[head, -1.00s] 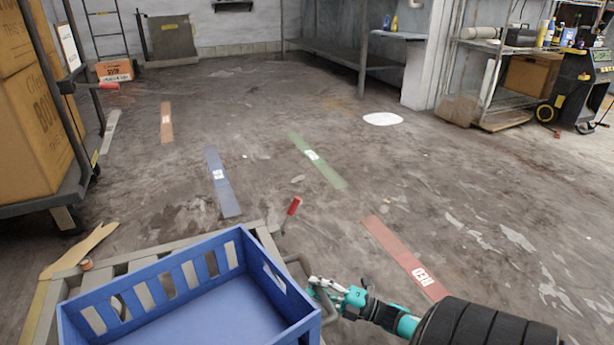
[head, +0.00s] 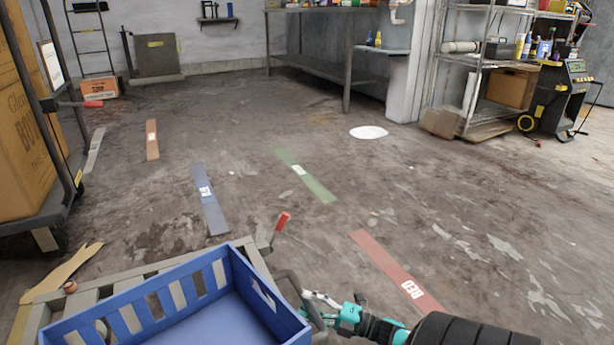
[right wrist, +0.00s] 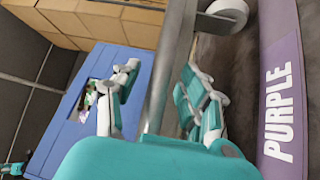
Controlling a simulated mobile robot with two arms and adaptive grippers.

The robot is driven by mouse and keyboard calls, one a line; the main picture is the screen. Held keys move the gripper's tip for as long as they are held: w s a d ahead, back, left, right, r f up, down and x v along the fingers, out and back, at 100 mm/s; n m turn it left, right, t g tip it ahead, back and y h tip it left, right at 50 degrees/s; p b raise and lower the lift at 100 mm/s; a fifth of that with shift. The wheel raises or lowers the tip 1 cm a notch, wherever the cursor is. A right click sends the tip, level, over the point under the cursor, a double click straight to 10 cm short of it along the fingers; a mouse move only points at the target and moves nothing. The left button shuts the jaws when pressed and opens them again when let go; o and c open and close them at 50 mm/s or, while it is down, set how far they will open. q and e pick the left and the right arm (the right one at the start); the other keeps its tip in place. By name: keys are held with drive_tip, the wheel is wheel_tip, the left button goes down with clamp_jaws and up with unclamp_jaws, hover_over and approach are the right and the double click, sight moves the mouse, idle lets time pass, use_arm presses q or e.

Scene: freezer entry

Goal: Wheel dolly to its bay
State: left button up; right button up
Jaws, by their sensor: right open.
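The slatted dolly (head: 150,268) is at the lower left of the head view, with a blue crate (head: 215,315) on it. A red-tipped lever (head: 281,222) rises at its far right corner. A dark handle bar (head: 287,283) is at its right side. My right gripper (head: 328,303) is at this bar. In the right wrist view, its fingers (right wrist: 157,88) are apart on either side of a grey metal bar (right wrist: 170,60). Contact with the bar is unclear. A floor strip marked PURPLE (right wrist: 280,100) lies right of the bar. My left gripper is not in view.
Floor strips include red (head: 395,270), green (head: 305,175), blue (head: 208,198) and orange (head: 152,140). A cart with boxes (head: 25,150) stands at left. A white patch (head: 369,132) lies on the floor. Shelving (head: 490,70) stands at back right. The central floor is mostly open.

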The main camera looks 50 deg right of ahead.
drive_tip(key=v, duration=1.1)
drive_tip(key=shift+s, duration=0.1)
